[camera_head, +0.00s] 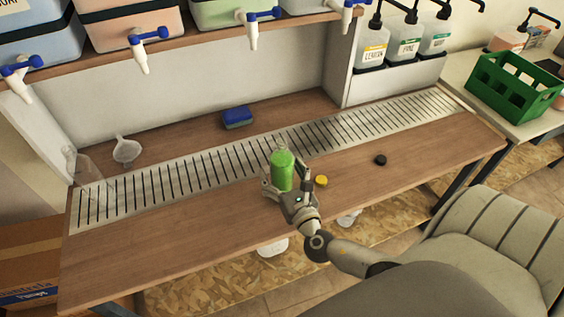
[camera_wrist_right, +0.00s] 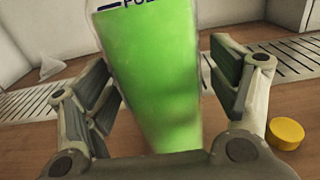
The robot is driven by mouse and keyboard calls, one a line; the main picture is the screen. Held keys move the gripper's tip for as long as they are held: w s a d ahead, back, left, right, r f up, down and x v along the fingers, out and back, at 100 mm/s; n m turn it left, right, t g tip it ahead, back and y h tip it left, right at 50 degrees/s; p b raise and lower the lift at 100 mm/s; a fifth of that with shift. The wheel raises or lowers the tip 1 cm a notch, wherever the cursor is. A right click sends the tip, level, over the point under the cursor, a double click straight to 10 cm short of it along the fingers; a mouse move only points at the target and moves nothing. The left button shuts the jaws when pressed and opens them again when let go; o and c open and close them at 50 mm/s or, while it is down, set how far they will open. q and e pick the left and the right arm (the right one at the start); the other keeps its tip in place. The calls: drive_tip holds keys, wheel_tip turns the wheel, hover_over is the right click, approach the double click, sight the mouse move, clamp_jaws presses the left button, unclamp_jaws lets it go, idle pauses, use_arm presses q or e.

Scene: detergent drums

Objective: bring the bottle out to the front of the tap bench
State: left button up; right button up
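A bottle filled with green liquid (camera_head: 282,172) stands at the front edge of the drip grate on the tap bench (camera_head: 160,250). My right gripper (camera_head: 283,190) is at the bottle from the front, with a finger on each side of it. In the right wrist view, the bottle (camera_wrist_right: 160,80) fills the space between the fingers, and its top is cut off. A narrow gap shows between the right-hand finger and the bottle; the left-hand finger is very close to it. The fingers look open around it. My left gripper is not in view.
A yellow cap (camera_head: 321,181) lies just right of the bottle; a black cap (camera_head: 380,160) is farther right. A blue sponge (camera_head: 237,118), a funnel (camera_head: 127,150) and a clear container (camera_head: 84,166) are behind and left. Drums with taps (camera_head: 140,50) hang over the back. The front left bench is clear.

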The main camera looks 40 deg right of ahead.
drive_tip(key=shift+s+a+f, duration=0.1)
drive_tip(key=shift+s+f, duration=0.05)
drive_tip(key=shift+s, duration=0.1)
drive_tip(key=v, duration=1.1)
drive_tip(key=shift+s, duration=0.25)
